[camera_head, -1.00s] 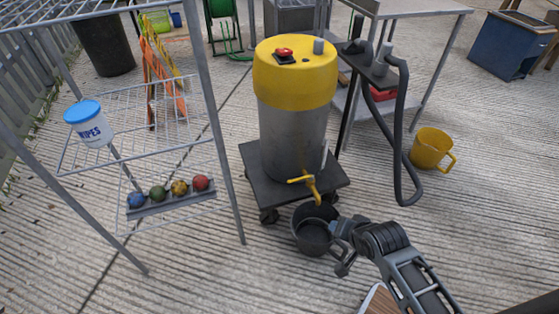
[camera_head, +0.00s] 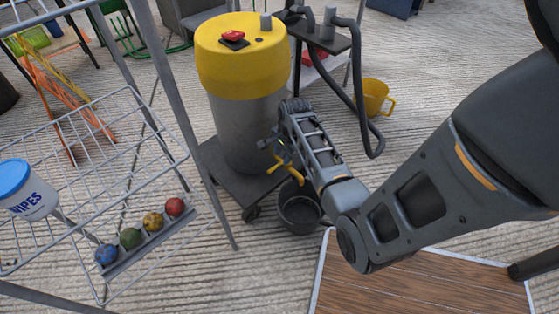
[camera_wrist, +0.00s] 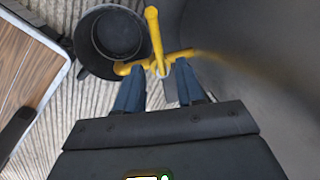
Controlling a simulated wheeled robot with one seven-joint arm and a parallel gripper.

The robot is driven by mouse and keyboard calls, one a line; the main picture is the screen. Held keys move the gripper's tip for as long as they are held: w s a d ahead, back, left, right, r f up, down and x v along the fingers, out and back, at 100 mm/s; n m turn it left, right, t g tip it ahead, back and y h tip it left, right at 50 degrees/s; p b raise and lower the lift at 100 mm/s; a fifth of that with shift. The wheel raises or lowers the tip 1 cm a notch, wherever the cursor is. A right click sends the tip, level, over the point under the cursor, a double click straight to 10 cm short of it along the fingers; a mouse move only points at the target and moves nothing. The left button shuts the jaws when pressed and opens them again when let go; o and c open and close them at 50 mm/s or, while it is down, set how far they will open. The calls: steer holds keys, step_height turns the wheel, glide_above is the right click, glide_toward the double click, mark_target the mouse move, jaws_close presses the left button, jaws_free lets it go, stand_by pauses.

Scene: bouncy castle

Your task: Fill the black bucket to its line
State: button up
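The black bucket (camera_head: 300,214) stands upright on the concrete, just below and in front of the yellow tap (camera_head: 282,166) of the drum. Its inside looks dark; I can make out no line or liquid. In the wrist view the bucket (camera_wrist: 82,42) is at the upper left, and the tap's yellow handle (camera_wrist: 152,32) rises just ahead of my fingers. My gripper (camera_wrist: 159,70) is open, its two blue-grey fingers apart on either side of the tap's middle. In the head view my gripper (camera_head: 270,145) is at the tap, partly hidden by my arm. No stream shows.
The yellow-topped drum (camera_head: 240,75) with a red button (camera_head: 233,36) sits on a wheeled dolly (camera_head: 240,182). A wire rack (camera_head: 145,240) holds coloured balls and a wipes tub (camera_head: 27,190). A black hose (camera_head: 358,85) and yellow jug (camera_head: 372,97) are right; a wooden board (camera_head: 420,285) is in front.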

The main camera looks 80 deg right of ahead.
mark_target(281, 163)
steer(key=shift+w+d+f+b, duration=0.15)
steer(key=shift+f+b, duration=0.15)
steer(key=shift+f, duration=0.6)
steer(key=shift+w+f+b, duration=0.1)
steer(key=shift+f+b, duration=0.15)
steer(key=shift+f, duration=0.65)
steer(key=shift+c, duration=0.5)
jaws_close()
